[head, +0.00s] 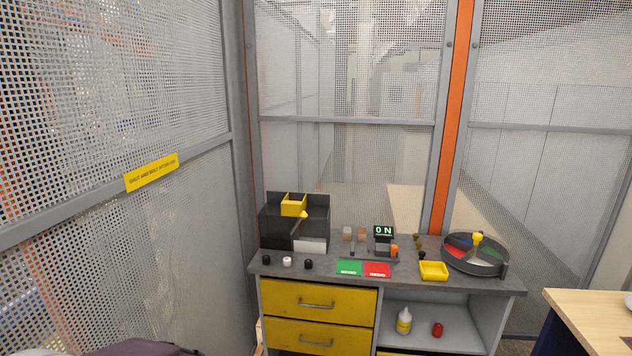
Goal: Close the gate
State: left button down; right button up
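A tall perforated metal panel (185,215) in a grey frame fills the left of the head view. It carries a yellow sign (151,172) whose small lettering seems to begin "SHUT AND BOLT". This panel looks like the gate. Its right frame post stands near the back mesh wall, at an angle to it. No latch or bolt shows, and I cannot tell whether the panel is open or shut. Neither of my grippers is in view.
A grey-topped workbench (405,278) with yellow drawers (318,300) stands against the back mesh wall (345,165). It holds a dark bin (272,232), a green card, a red card and a round divided tray (476,268). A wooden table (595,315) is at lower right.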

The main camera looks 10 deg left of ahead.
aim_at(16, 231)
jog(key=i, duration=1.1)
jog(key=i+u, duration=0.1)
jog(key=i, duration=0.95)
jog(key=l, duration=0.1)
